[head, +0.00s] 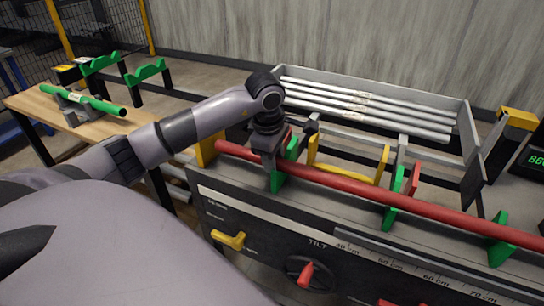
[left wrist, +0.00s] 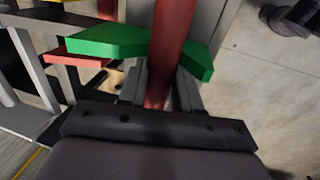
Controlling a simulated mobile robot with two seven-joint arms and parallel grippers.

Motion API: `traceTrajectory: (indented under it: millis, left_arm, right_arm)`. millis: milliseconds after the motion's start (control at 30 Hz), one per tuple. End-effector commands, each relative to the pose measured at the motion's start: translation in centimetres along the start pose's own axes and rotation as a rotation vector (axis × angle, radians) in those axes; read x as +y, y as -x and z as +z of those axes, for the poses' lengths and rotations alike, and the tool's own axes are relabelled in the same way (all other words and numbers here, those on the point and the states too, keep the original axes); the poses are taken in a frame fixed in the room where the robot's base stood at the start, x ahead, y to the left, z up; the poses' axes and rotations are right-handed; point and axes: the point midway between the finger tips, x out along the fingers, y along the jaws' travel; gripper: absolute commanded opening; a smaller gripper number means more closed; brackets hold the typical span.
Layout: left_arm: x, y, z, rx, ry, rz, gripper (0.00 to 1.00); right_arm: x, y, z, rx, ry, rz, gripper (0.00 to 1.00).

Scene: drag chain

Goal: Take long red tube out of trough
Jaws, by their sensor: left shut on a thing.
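The long red tube (head: 345,183) runs along the front of the machine from upper left to the right edge. It appears to lie in the notches of several green V-shaped supports (head: 393,212) that form the trough. My left gripper (head: 272,165) is over the left part of the tube, beside the leftmost green support, and is shut on it. In the left wrist view the red tube (left wrist: 173,38) passes between the fingers (left wrist: 160,92), and a green support (left wrist: 105,42) is just beyond. The held part of the tube is partly hidden. My right gripper does not show.
A grey tray (head: 375,85) behind holds several white tubes. Yellow brackets (head: 345,175) stand just behind the red tube. The front panel (head: 330,235) has a yellow handle and red knob. At left, a wooden table (head: 50,112) bears a green tube (head: 85,100).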

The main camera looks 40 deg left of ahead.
Motion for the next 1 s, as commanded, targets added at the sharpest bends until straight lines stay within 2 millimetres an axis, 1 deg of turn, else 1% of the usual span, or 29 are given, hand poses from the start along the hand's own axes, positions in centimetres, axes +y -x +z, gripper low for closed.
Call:
traceTrajectory:
  millis: [33,67,100,133,167,667,767,1000]
  left_arm:
    - [0.1,0.1,0.1,-0.005,0.000,0.004,0.00]
    - [0.1,0.1,0.1,-0.005,0.000,0.004,0.36]
    - [0.1,0.1,0.1,-0.005,0.000,0.004,0.49]
    - [0.1,0.1,0.1,-0.005,0.000,0.004,0.59]
    - [0.1,0.1,0.1,-0.005,-0.001,0.003,0.63]
    - [-0.5,-0.5,0.1,0.003,-0.009,-0.019,0.63]
    - [-0.4,0.6,0.1,0.001,-0.008,-0.013,0.63]
    - [0.1,5.0,0.1,-0.002,-0.002,0.005,0.63]
  right_arm:
    - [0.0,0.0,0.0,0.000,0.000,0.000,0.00]
    - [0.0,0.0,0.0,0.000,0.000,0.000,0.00]
    - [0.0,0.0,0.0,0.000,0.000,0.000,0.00]
    - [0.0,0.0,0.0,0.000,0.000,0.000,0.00]
    - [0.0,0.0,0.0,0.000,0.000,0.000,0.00]
    - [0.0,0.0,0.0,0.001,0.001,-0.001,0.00]
    - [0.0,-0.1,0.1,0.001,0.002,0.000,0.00]
    - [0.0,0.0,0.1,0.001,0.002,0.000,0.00]
